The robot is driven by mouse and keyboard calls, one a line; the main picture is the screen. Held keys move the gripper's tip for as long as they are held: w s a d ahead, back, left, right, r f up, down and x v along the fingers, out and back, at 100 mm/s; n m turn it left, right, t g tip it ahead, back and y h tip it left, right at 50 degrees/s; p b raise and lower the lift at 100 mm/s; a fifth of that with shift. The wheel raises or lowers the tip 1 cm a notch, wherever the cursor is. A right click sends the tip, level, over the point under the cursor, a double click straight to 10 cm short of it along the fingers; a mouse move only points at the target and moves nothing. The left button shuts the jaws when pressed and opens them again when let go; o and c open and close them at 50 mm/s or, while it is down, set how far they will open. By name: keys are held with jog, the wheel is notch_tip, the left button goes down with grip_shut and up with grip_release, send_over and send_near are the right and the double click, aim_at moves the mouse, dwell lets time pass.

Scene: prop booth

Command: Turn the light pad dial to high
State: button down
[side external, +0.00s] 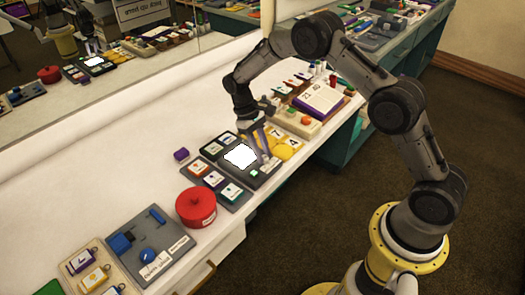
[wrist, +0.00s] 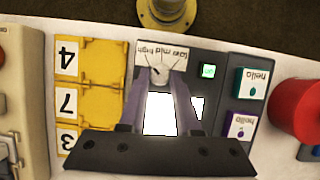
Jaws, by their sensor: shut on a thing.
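The light pad is a dark unit with a lit white panel (side external: 240,156), which also glows between my fingers in the wrist view (wrist: 160,118). Its small grey dial (wrist: 160,75) sits by a white label (wrist: 161,52) marked low, mid and high, upside down in this view. The dial's dark mark seems to point up and left, toward the mid-to-high side; its exact setting is hard to read. My gripper (wrist: 158,77) is shut on the dial, one finger on each side. In the side view my gripper (side external: 264,160) reaches down at the pad's right end and hides the dial.
Yellow number cards (wrist: 100,95) lie close on one side of the pad. Picture button tiles (side external: 215,180) and a red round pot (side external: 196,207) stand on the other. A green-lit button (wrist: 208,71) is beside the dial. A mirror runs along the back.

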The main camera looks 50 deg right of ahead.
jog(key=shift+a+r+n+h, duration=0.15)
jog(key=shift+n+h, duration=0.25)
jog(key=shift+n, duration=0.7)
jog(key=c, duration=0.6)
grip_release()
jog(key=v, duration=1.3)
jog(key=shift+r, duration=0.35)
jog(key=shift+a, duration=0.15)
